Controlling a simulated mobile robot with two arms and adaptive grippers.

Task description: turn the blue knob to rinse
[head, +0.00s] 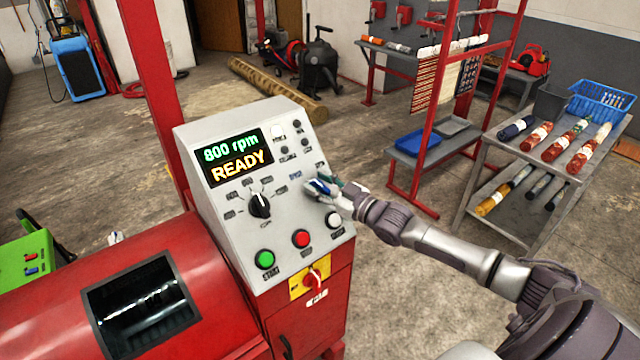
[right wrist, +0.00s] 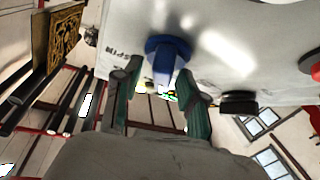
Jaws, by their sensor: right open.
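The blue knob (right wrist: 166,60) sits on the pale control panel (right wrist: 230,45), with a printed label that seems to read SPIN beside it in the right wrist view. My right gripper (right wrist: 154,78) is open, with one green-padded finger on each side of the knob's raised grip. I cannot tell whether the fingers touch it. In the head view, my right gripper (head: 322,187) is at the panel's right part and mostly covers the blue knob (head: 316,186). The rinse label cannot be read. My left gripper is not in view.
The panel's display (head: 237,157) reads 800 rpm READY. A black knob (head: 260,205), a green button (head: 264,260), a red button (head: 301,238) and a pale button (head: 334,219) are close by. A red switch (head: 313,278) is below. A grey cart (head: 475,195) stands right.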

